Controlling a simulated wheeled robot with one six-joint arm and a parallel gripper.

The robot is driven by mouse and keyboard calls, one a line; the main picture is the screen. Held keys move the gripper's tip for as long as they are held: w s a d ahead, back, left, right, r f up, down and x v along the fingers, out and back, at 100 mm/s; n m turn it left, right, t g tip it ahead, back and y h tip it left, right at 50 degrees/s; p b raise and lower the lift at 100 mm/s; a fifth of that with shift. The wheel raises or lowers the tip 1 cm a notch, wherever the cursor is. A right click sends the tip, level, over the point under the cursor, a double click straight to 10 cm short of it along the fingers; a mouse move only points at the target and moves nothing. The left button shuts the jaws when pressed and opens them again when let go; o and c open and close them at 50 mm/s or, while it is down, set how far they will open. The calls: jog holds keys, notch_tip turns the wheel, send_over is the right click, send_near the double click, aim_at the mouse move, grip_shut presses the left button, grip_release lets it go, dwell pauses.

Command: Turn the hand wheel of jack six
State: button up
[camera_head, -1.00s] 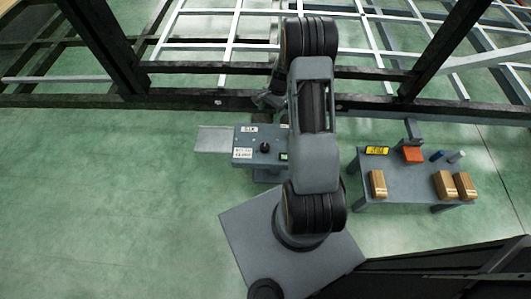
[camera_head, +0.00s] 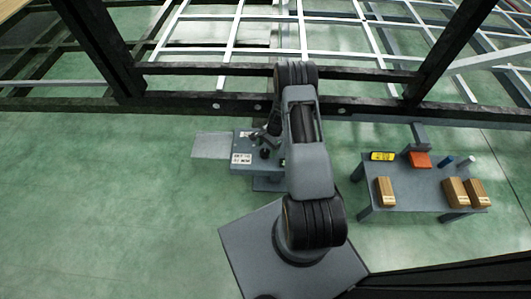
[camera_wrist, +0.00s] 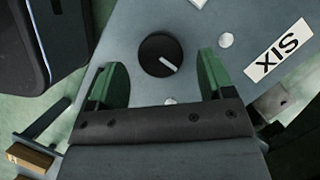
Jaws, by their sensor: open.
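The grey jack box (camera_head: 243,168) stands beside the dark chassis rail, left of my arm. A round black knob (camera_head: 265,153) with a white pointer line sits on its top; I see no other wheel there. The knob also shows in the wrist view (camera_wrist: 160,55), beside a white SIX label (camera_wrist: 278,50) that reads upside down. My gripper (camera_head: 262,136) is over the box's far side. In the wrist view my gripper (camera_wrist: 156,78) is open and empty, its green fingers to either side of the knob's near edge. I cannot tell the height between fingertips and knob.
A grey plate (camera_head: 212,145) juts left from the box. A grey table (camera_head: 415,190) at right holds several wooden blocks, an orange block (camera_head: 419,160) and a yellow sign (camera_head: 382,156). The chassis rail (camera_head: 180,103) runs behind. The green floor at left is clear.

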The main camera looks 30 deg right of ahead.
jog(key=shift+x, duration=1.15)
jog(key=shift+c, duration=0.4)
jog(key=c, duration=0.8)
jog(key=shift+c, duration=0.2)
jog(key=shift+n+b, duration=0.3)
